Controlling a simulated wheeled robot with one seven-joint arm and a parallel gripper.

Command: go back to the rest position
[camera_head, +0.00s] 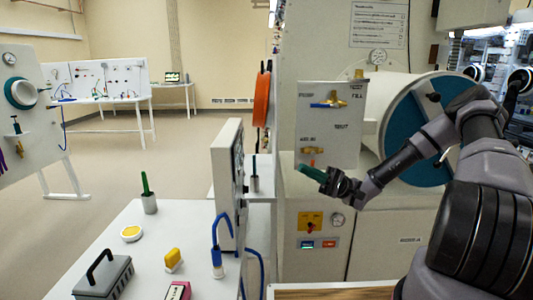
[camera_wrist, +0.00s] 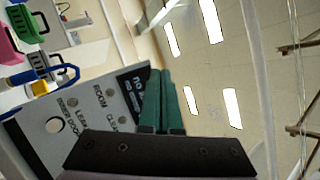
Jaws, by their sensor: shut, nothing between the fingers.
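My gripper (camera_head: 314,173) shows in the head view in front of the pale glovebox cabinet, just below the panel with the valves. Its green fingers (camera_wrist: 162,100) show in the wrist view lying side by side, shut with nothing between them. My dark grey arm reaches in from the right of the head view, across the round blue-green door (camera_head: 408,122) of the chamber. In the wrist view a pale panel with printed labels (camera_wrist: 70,122) lies behind and left of the fingers. I cannot tell from the pictures whether the fingers touch anything.

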